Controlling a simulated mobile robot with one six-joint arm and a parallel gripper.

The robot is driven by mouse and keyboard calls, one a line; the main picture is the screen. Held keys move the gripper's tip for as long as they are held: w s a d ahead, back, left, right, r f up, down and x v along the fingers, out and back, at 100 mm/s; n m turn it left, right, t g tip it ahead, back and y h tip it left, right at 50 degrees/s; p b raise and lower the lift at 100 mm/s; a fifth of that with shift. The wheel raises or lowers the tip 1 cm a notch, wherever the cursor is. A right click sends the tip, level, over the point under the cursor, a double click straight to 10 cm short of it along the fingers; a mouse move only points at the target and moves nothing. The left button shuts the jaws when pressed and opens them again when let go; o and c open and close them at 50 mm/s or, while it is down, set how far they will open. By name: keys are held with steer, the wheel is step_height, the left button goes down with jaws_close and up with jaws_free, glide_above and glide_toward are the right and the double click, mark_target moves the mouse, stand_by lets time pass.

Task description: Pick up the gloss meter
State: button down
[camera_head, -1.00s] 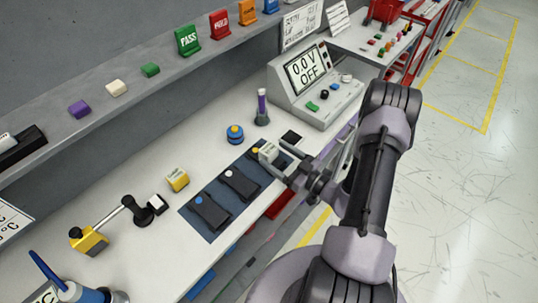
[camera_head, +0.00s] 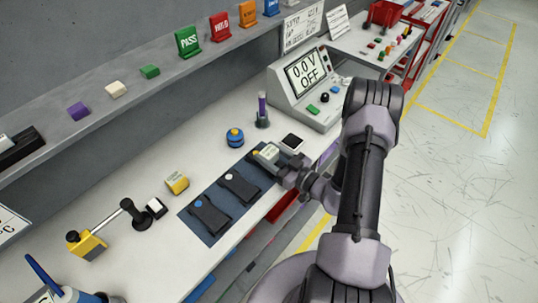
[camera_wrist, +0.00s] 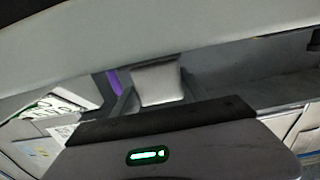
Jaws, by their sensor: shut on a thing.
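A small pale grey-white block (camera_head: 268,153), which may be the gloss meter, is at the far end of the dark blue mat (camera_head: 214,222). Its label is too small to read. My gripper (camera_head: 279,163) is low over that end of the mat and shut on the block. In the wrist view the pale block (camera_wrist: 158,82) shows between my fingers, its lower part hidden by the gripper body. I cannot tell whether it still touches the mat.
Dark modules (camera_head: 210,216) lie on the mat. A yellow labelled block (camera_head: 177,183), a blue round item (camera_head: 235,138), a purple-topped cylinder (camera_head: 262,110) and a black white-faced tile (camera_head: 291,141) stand nearby. A meter console (camera_head: 305,90) is behind. A shelf (camera_head: 60,130) runs along the wall.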

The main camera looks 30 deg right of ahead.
mark_target(269, 151)
step_height(269, 151, up, 4)
steer(key=shift+f+p, duration=0.1)
steer(key=shift+p, duration=0.9)
steer(key=r+p+v, duration=0.1)
steer(key=p+v, duration=0.1)
steer(key=v, duration=1.4)
steer(key=shift+n+g+y, duration=0.3)
steer(key=shift+n+y, duration=0.2)
steer(key=shift+y, duration=0.2)
steer(key=w+a+b, duration=0.1)
steer(key=w+a, duration=0.2)
steer(key=w+a+b, duration=0.2)
steer(key=w+a, duration=0.1)
steer(key=w+a+f+b, duration=0.1)
steer(key=w+a+b, duration=0.1)
steer(key=w+a, duration=0.1)
steer(key=shift+a+f, duration=0.1)
steer(key=shift+n+g+y, duration=0.3)
steer(key=shift+n+y, duration=0.1)
steer(key=shift+y, duration=0.2)
steer(key=w+a+b, duration=0.1)
steer(key=a, duration=0.2)
steer(key=w+a+b, duration=0.1)
steer(key=a, duration=0.3)
steer(key=w+a+b, duration=0.2)
steer(key=a, duration=0.1)
steer(key=shift+a, duration=0.35)
steer(key=shift+w+d, duration=0.1)
